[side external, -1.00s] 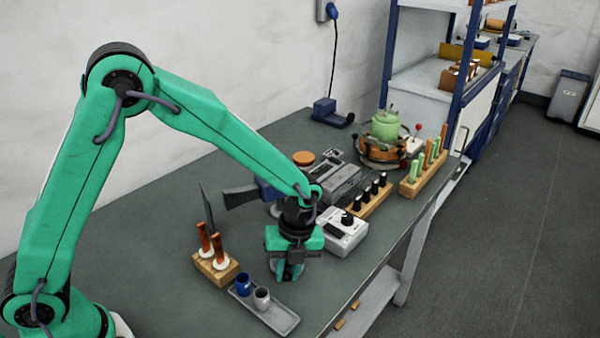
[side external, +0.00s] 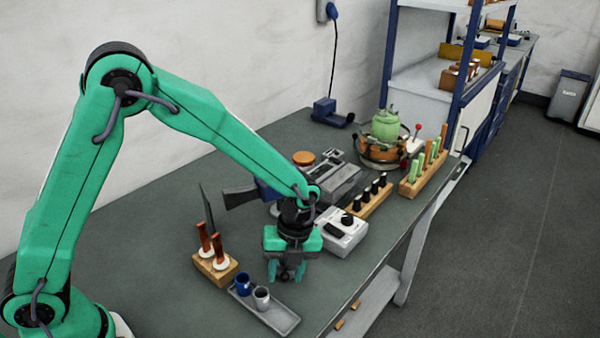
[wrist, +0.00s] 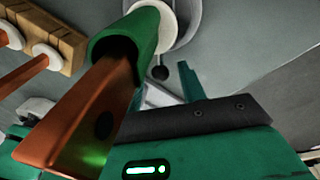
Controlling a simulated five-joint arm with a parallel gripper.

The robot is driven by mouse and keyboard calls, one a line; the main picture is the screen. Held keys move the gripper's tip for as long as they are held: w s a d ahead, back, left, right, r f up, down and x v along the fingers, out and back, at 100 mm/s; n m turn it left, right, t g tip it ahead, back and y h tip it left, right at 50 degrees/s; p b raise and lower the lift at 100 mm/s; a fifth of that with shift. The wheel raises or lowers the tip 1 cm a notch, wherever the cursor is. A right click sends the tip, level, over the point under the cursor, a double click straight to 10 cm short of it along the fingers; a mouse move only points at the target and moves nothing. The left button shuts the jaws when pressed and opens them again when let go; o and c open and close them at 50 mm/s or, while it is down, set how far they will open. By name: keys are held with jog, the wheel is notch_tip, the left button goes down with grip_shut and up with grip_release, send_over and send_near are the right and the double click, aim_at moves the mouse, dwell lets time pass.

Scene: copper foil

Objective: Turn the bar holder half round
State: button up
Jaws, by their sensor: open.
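A small wooden block with upright copper-coloured bars on white discs, apparently the bar holder (side external: 222,273), stands on the bench left of my gripper (side external: 286,272). In the wrist view the block (wrist: 72,42) is at the upper left. My gripper points down, open, just above the bench and apart from the block. One green finger of my gripper (wrist: 190,82) shows in the wrist view. A copper-coloured bar (wrist: 75,115) with a green sleeve (wrist: 140,38) fills the left-middle of that view, very close; I cannot tell what bears it.
A grey tray (side external: 284,318) with a blue cup (side external: 243,284) and a grey cup (side external: 261,298) lies in front of my gripper. A white dial box (side external: 342,234) stands to the right. Wooden racks (side external: 368,202) stand farther back. The bench at left is clear.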

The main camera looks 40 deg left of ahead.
jog(key=shift+r, duration=0.2)
notch_tip(320, 180, up, 7)
jog(key=w, duration=0.1)
jog(key=shift+w+d+r, duration=0.15)
jog(key=shift+d, duration=0.15)
dwell(0.5)
jog(key=n, duration=0.4)
jog(key=shift+w, duration=0.15)
jog(key=shift+s+a+f, duration=0.1)
jog(key=shift+s+f, duration=0.15)
jog(key=shift+f, duration=1.05)
jog(key=shift+s+a+f, duration=0.1)
jog(key=shift+s+f, duration=0.15)
jog(key=shift+f, duration=1)
jog(key=shift+s+a+f, duration=0.1)
jog(key=shift+s+f, duration=0.15)
jog(key=shift+f, duration=1.05)
grip_shut()
